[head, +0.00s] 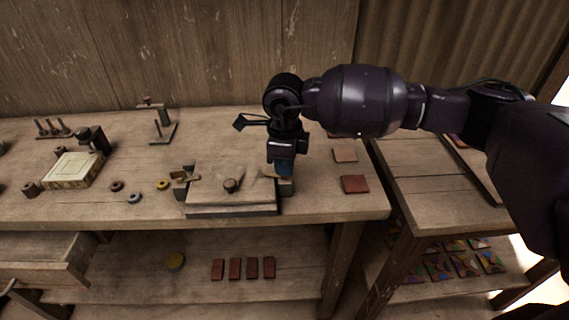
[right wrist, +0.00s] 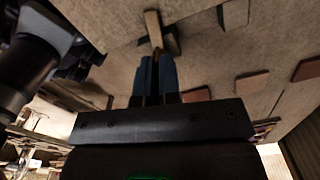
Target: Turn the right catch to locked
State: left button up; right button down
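The press (head: 230,209) is a flat wooden plate on a block near the bench's front edge, with a small round knob (head: 231,186) on top. Its left catch (head: 181,177) is a small brownish piece at the left side. The right catch (head: 270,175) is at the right side, partly hidden by my right gripper (head: 284,171). My right gripper points down there. In the right wrist view its two blue-grey fingers (right wrist: 155,72) are close together, with the light wooden bar of the right catch (right wrist: 153,27) at and between their tips. My left gripper is not in view.
Red-brown tiles (head: 355,184) lie right of the press. Several small rings (head: 134,198) lie to its left, near a pale yellow box (head: 73,169). A metal stand (head: 162,128) is behind. A lower shelf holds several red tiles (head: 234,268).

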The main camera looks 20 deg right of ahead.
jog(key=c, duration=1.3)
grip_release()
notch_tip(320, 180, up, 11)
jog(key=shift+f+p, duration=0.1)
jog(key=shift+p, duration=0.4)
